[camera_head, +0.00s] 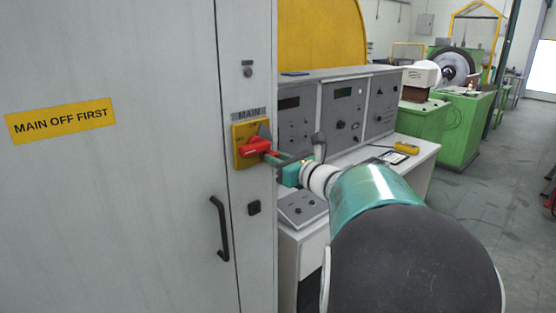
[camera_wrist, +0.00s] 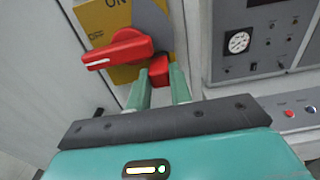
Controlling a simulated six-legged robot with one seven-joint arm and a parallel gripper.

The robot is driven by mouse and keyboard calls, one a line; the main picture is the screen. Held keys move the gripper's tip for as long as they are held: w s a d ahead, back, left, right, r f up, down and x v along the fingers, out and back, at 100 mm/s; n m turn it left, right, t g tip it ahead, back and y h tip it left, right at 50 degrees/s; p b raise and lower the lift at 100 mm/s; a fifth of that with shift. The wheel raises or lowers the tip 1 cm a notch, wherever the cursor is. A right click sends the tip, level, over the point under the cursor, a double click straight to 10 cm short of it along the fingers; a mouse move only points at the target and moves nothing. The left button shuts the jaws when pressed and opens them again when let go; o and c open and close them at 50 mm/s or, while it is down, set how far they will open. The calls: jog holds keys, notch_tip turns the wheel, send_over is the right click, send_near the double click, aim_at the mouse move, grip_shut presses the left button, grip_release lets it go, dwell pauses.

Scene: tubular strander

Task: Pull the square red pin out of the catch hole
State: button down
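The square red pin (camera_wrist: 159,70) shows in the wrist view as a small red block below and right of the red switch handle (camera_wrist: 118,48). In the head view I cannot pick the pin out from the red handle (camera_head: 255,147). My gripper (camera_wrist: 162,76) has its two green fingers on either side of the pin, with little or no gap. I cannot tell whether they press on it. In the head view my gripper (camera_head: 274,158) reaches the switch from the right. The catch hole is hidden.
The switch has a yellow plate (camera_head: 238,134) on a grey cabinet (camera_head: 120,200) with a black door handle (camera_head: 220,228). A control desk (camera_head: 340,115) with dials stands close on the right. A yellow sign (camera_head: 60,121) reads MAIN OFF FIRST. Open floor (camera_head: 500,190) lies farther right.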

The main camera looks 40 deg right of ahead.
jog(key=s, duration=0.5)
jog(key=shift+d, duration=0.1)
dwell(1.0)
dwell(0.3)
